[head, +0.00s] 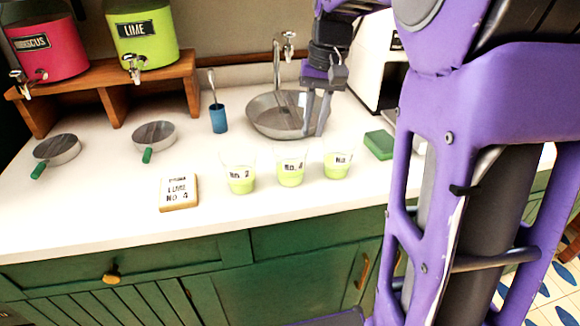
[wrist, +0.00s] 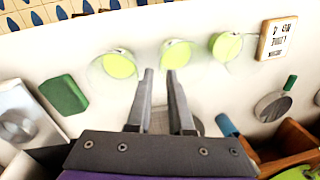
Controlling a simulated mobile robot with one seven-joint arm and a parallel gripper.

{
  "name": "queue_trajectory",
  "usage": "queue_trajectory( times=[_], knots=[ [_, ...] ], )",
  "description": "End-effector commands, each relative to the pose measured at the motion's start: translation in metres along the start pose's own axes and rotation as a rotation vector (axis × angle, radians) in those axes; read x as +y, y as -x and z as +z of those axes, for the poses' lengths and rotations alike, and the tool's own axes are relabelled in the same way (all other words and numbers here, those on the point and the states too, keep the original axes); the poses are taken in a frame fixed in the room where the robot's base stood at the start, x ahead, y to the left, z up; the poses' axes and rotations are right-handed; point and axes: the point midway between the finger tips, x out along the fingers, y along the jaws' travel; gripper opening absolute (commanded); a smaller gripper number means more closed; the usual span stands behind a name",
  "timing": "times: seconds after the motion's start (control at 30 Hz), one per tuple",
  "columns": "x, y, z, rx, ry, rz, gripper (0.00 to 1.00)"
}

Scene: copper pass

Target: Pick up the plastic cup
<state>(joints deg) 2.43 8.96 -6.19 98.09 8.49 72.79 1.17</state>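Three clear plastic cups of pale green drink stand in a row on the white counter. In the head view the left cup (head: 241,180) reads No. 2, the middle cup (head: 290,173) reads No. 4, and the right cup (head: 338,166) has a label I cannot fully read. In the wrist view they show from above in reverse order: the No. 2 cup (wrist: 226,46), the No. 4 cup (wrist: 178,54) and the third cup (wrist: 118,66). My gripper (head: 313,132) is open and empty, pointing down behind the cups, in front of the sink. Its fingertips (wrist: 160,73) are apart.
A sign (head: 179,192) reading LIME No. 4 stands left of the cups. A green block (head: 379,145) lies to their right. A metal basin (head: 268,118) with a tap, a blue cup (head: 218,119), two pans and a wooden shelf (head: 150,82) with drink dispensers stand behind.

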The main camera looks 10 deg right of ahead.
Motion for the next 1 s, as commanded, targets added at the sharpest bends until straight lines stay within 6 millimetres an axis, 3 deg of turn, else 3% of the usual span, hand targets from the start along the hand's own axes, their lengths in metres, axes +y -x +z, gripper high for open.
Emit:
queue_trajectory(
  times=[0.1, 0.37, 0.7, 1.0],
  knots=[
    [0.0, -0.022, 0.001, -0.002, 0.0, 0.0, 0.19],
    [0.0, -0.041, 0.0, 0.0, 0.0, 0.0, 0.19],
    [-0.001, -0.089, 0.0, -0.001, 0.0, -0.001, 0.19],
    [-0.001, -0.092, 0.0, 0.001, 0.0, -0.001, 0.19]
  ],
)
